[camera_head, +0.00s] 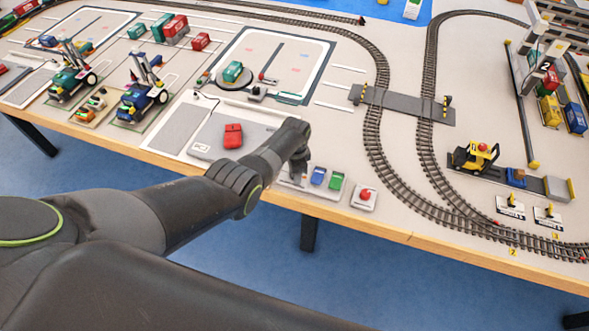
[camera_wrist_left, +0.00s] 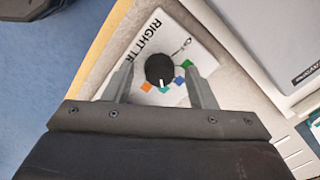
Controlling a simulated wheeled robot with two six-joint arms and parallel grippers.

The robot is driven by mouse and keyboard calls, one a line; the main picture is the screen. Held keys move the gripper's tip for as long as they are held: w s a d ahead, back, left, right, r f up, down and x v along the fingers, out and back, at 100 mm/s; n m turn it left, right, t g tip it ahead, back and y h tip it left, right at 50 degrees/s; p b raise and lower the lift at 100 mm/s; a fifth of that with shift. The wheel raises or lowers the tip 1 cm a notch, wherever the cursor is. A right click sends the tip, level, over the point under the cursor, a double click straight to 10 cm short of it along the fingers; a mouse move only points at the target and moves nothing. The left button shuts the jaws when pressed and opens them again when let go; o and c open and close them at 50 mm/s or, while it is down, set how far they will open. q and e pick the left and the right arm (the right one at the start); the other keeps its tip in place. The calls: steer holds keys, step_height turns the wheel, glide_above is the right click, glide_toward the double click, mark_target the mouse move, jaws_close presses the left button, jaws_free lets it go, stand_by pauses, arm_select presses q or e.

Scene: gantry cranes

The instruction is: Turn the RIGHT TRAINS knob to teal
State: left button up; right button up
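The RIGHT TRAINS knob (camera_wrist_left: 159,69) is a round black dial on a white label plate (camera_wrist_left: 150,38) in the left wrist view. My left gripper (camera_wrist_left: 158,84) is open, one finger on each side of the knob, with gaps showing. In the head view my left arm reaches the table's front edge, and its wrist (camera_head: 297,150) hides the knob. My right gripper is not in view.
Rail tracks (camera_head: 385,170) and a yellow vehicle (camera_head: 475,157) are farther right.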

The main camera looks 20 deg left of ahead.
arm_select(q)
steer(key=shift+r+p, duration=0.35)
steer(key=shift+r, duration=0.25)
steer(key=r+p, duration=0.1)
steer(key=r, duration=0.2)
steer(key=r+p, duration=0.1)
steer(key=r, duration=0.3)
steer(key=shift+s+d, duration=0.15)
steer(key=shift+s, duration=0.05)
step_height(320, 180, up, 9)
steer(key=shift+s, duration=0.2)
steer(key=shift+d+r, duration=0.1)
